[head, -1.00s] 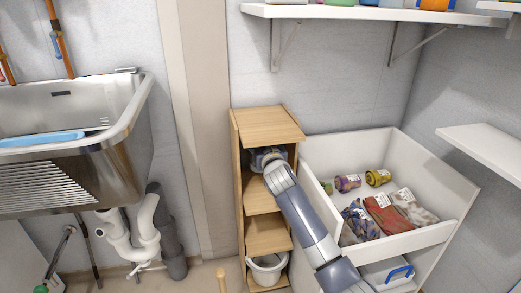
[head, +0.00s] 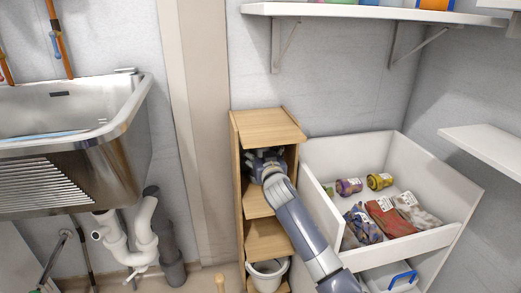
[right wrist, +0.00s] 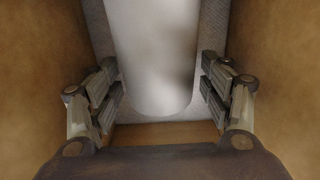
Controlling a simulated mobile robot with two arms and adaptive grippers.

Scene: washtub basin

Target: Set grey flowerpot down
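The flowerpot (right wrist: 155,55) shows in the right wrist view as a smooth light-grey tapered body, standing between my gripper's fingers. My right gripper (right wrist: 160,88) has its fingers spread on either side of it, with narrow gaps visible at both sides. In the head view my right gripper (head: 262,158) is inside the upper compartment of the narrow wooden shelf unit (head: 238,190), under its top board. The pot cannot be made out there, behind the gripper and arm. My left gripper is not in view.
Wooden side walls stand close on both sides of my gripper. A white bucket (head: 267,275) is in the bottom compartment. A metal sink (head: 130,120) is at left.

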